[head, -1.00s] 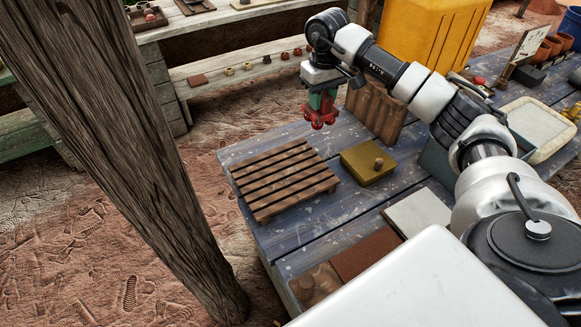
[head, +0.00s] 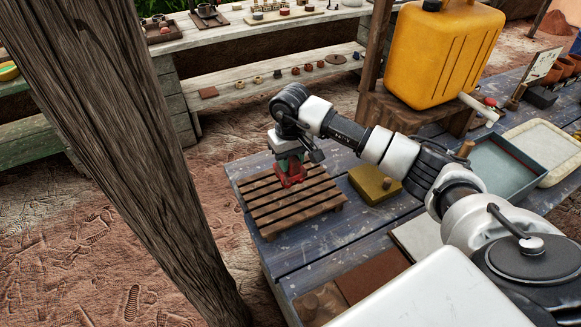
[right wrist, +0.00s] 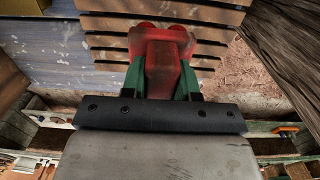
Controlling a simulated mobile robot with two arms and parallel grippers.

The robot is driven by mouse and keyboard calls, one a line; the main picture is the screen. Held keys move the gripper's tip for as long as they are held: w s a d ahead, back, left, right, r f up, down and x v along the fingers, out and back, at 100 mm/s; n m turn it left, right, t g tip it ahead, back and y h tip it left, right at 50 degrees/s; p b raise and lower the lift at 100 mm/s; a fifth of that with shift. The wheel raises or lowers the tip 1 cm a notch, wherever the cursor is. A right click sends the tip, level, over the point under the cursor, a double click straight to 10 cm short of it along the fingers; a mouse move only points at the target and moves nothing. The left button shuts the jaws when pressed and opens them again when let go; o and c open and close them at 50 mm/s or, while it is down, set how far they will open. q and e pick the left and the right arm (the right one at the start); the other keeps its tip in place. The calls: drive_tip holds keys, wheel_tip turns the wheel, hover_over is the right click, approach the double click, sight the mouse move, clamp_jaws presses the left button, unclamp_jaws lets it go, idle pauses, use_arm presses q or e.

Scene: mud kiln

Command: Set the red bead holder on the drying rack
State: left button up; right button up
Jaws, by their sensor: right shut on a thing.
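The red bead holder (head: 291,176) is held in my right gripper (head: 288,165), whose green fingers are shut on it. It is over the wooden slatted drying rack (head: 317,203), toward the rack's back part. I cannot tell whether it touches the slats. In the right wrist view the red bead holder (right wrist: 160,58) sits between the green fingers of the gripper (right wrist: 161,80), with the rack's slats (right wrist: 105,44) behind it. The rack stands on the blue-grey table (head: 315,250). My left gripper is not in view.
A yellow-olive block (head: 366,186) with a knob lies right of the rack. A yellow jerrycan (head: 440,55) stands on a wooden stand behind. A grey tray (head: 500,165) is farther right. A thick wooden post (head: 120,130) rises left of the table.

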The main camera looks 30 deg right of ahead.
sight(290, 171)
wheel_tip(290, 171, down, 4)
drive_tip(key=shift+r+p, duration=0.1)
drive_tip(key=shift+p, duration=0.6)
drive_tip(key=shift+f, duration=0.25)
drive_tip(key=o, duration=1)
drive_tip(key=shift+c, duration=0.2)
drive_tip(key=shift+r, duration=0.1)
drive_tip(key=shift+r, duration=0.2)
wheel_tip(290, 171, up, 11)
drive_tip(key=b, duration=0.3)
drive_tip(key=shift+f, duration=0.2)
drive_tip(key=shift+r, duration=0.55)
